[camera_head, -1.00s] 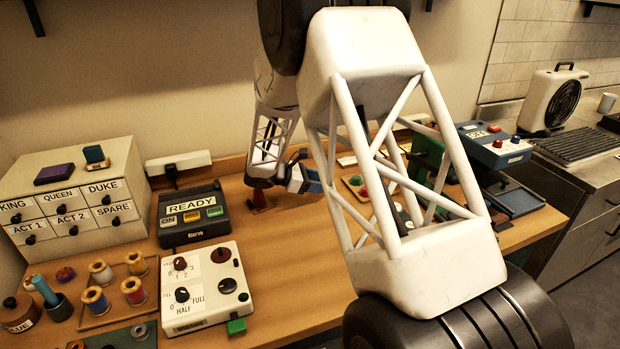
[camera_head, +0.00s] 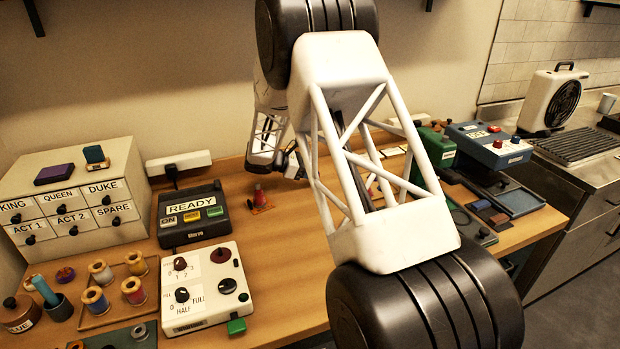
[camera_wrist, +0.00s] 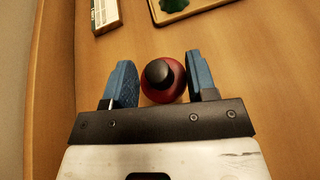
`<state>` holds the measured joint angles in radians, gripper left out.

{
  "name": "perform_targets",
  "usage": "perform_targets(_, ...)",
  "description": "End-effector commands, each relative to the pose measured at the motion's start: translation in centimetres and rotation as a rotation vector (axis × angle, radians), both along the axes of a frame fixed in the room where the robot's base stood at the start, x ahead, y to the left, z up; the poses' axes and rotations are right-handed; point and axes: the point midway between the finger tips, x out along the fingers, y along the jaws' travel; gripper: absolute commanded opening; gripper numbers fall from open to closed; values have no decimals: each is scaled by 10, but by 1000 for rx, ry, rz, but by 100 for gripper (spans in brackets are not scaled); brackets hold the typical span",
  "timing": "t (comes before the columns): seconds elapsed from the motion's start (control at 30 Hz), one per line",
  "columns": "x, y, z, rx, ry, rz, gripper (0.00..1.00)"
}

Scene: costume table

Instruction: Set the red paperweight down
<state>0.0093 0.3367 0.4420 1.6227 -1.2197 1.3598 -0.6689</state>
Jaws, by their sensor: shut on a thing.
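The red paperweight (camera_wrist: 163,97), round with a black knob on top, sits between the two blue fingers of my gripper (camera_wrist: 160,64) in the wrist view. My gripper is shut on it, one finger at each side. The wooden tabletop (camera_wrist: 262,85) lies around and beneath it. I cannot tell whether the paperweight touches the table. In the head view, my own arm link hides most of my gripper, and I cannot make out the held paperweight there.
A red cone-like thing (camera_head: 259,197) stands behind the control box (camera_head: 226,285), right of the READY box (camera_head: 192,232). A green box (camera_head: 437,150) stands right. Bare table lies at the front.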

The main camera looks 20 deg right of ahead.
Motion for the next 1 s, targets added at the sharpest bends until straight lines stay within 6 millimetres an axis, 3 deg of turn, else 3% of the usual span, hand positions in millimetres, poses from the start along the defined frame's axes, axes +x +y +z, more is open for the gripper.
perform_targets(0.17,0,0,-3,0,0,0,20)
perform_targets(0.5,0,0,-32,0,0,1,20)
perform_targets(0.97,0,0,-37,0,-1,0,20)
perform_targets(1.0,0,0,-38,0,0,0,54)
